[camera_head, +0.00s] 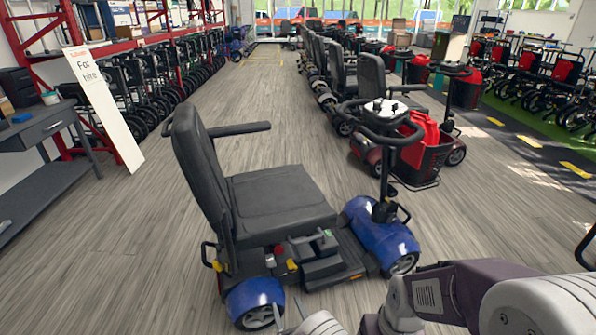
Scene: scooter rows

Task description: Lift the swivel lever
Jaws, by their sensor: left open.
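A blue mobility scooter with a black seat (277,203) stands in front of me, its tiller (383,190) to the right. Below the seat are a black lever with a yellow end (216,265), a red knob (279,250) and another small yellow part (291,265). I cannot tell for sure which is the swivel lever. My left gripper (290,318) is open at the bottom edge, partly cut off, below the seat and beside the blue rear wheel cover (256,296). It appears empty, and no contact with a lever shows. My right gripper is not in view.
A red scooter with a basket (425,155) stands behind the blue one, with more scooters in a row beyond. A grey desk (42,126), a sign board (103,105) and wheelchairs (150,85) line the left. The floor (120,240) left of the blue scooter is clear.

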